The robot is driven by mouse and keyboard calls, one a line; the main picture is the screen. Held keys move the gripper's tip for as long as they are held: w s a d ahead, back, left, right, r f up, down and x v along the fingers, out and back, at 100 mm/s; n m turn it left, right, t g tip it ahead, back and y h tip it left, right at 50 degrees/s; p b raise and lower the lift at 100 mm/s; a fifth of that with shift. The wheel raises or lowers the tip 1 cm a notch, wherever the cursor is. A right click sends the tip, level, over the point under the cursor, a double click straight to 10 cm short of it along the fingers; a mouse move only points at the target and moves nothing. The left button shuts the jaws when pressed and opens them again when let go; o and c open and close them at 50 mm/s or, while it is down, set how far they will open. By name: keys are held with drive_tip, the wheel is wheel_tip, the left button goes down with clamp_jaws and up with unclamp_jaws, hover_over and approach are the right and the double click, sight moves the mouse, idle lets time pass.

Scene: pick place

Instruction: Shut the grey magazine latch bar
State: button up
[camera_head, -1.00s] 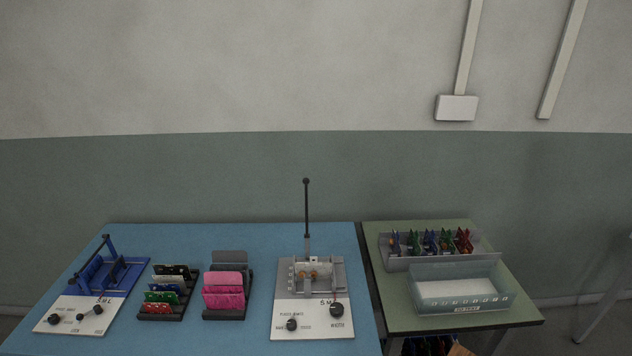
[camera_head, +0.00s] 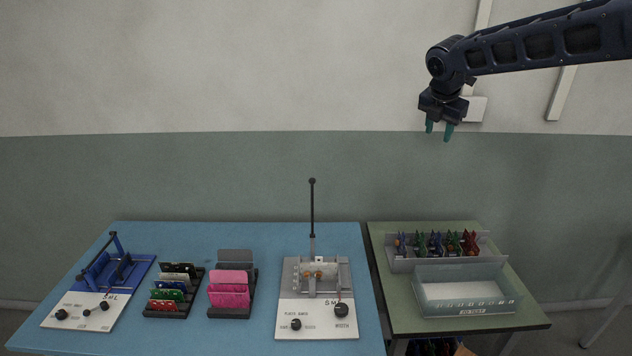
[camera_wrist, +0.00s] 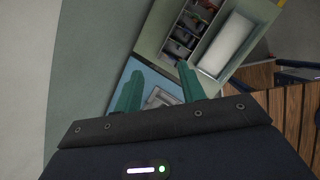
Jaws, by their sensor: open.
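The grey magazine (camera_head: 291,283) stands on a white base panel on the blue table, right of its middle. Its latch bar (camera_head: 312,205) is a thin dark rod with a round knob on top and stands upright above the magazine. The magazine has small orange parts inside and black knobs on its front panel. My gripper (camera_head: 439,131) hangs high at the upper right, with green fingers pointing down, apart and empty. It is well above and to the right of the latch bar. In the wrist view my fingers (camera_wrist: 157,91) show with grey fixture parts between them.
A blue fixture (camera_head: 118,268), a rack of coloured cards (camera_head: 173,313) and a rack of pink cards (camera_head: 234,254) stand left on the blue table (camera_head: 200,236). A clear bin (camera_head: 467,300) and a divided tray (camera_head: 402,265) stand on the green table.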

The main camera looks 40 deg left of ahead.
drive_tip(key=s+a+f+n+y, duration=0.1)
drive_tip(key=s+a+f+n, duration=0.3)
drive_tip(key=a, duration=0.4)
drive_tip(key=s+a+f+n, duration=0.1)
drive_tip(key=s+a+n, duration=0.2)
drive_tip(key=s+a, duration=0.45)
drive_tip(key=n+g, duration=0.1)
drive_tip(key=n, duration=0.5)
approach(312, 184)
drive_tip(key=shift+y, duration=0.4)
drive_tip(key=x, duration=0.6)
drive_tip(key=w+x, duration=0.1)
drive_tip(key=x, duration=0.3)
drive_tip(key=shift+a+r, duration=0.15)
drive_tip(key=shift+r, duration=0.1)
drive_tip(key=shift+s, duration=0.1)
clamp_jaws()
